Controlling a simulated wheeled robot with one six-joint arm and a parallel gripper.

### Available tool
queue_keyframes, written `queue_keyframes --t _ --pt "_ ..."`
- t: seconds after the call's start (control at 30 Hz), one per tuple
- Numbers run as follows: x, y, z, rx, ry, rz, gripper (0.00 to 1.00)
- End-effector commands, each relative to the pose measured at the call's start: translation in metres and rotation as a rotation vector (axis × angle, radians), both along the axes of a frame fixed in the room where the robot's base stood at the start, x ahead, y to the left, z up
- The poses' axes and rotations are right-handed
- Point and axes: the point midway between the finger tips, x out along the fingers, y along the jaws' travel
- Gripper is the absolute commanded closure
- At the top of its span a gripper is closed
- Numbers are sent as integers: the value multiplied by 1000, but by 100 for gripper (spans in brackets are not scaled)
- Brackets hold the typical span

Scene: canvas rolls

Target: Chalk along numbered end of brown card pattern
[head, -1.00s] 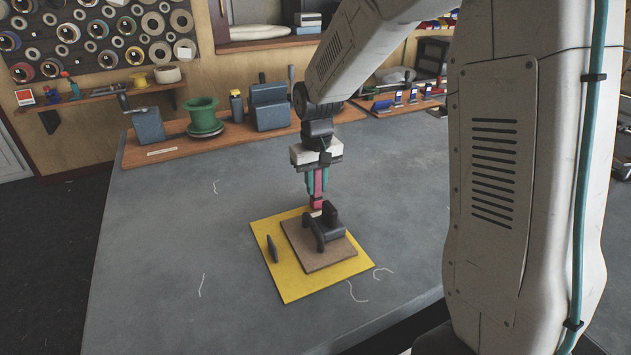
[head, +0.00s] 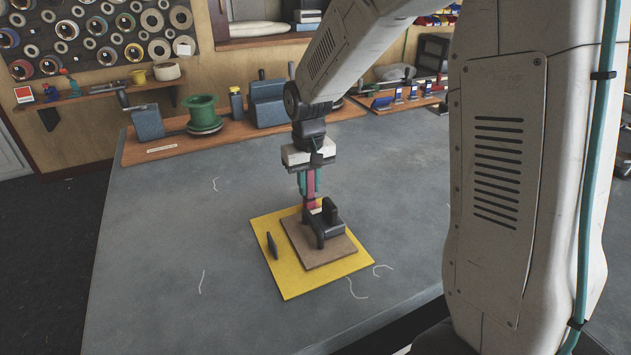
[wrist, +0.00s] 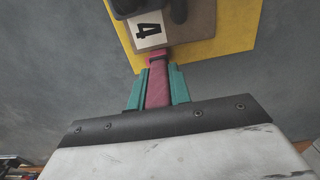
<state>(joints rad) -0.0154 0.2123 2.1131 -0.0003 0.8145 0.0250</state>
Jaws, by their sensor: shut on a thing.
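The brown card pattern (head: 323,259) lies on a yellow sheet (head: 291,280). Its far end bears a white label with the number 4, clear in the wrist view (wrist: 149,35). A black weight with a raised handle (head: 324,225) stands on the card. My gripper (head: 309,186) has teal fingers, shut on a pink-red chalk stick (wrist: 158,88) that points down. The chalk's tip is at the card's numbered end, close by the label. I cannot tell whether it touches the yellow sheet, and no chalk line is clear there.
A small dark object (head: 272,245) stands on the yellow sheet left of the card. Loose pale threads (head: 357,289) lie on the grey table (head: 160,240). A wooden board with a green spool (head: 203,113) and blue blocks runs along the back. The table's left side is mostly clear.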

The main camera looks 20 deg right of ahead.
Motion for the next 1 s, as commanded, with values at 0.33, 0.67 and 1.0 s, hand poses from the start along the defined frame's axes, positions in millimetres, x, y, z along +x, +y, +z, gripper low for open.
queue_keyframes --t 0.33,0.67,1.0 --pt "-1 8 -1 0 4 -1 100" --pt "-1 17 -1 0 4 1 100" --pt "1 38 -1 0 4 -1 100"
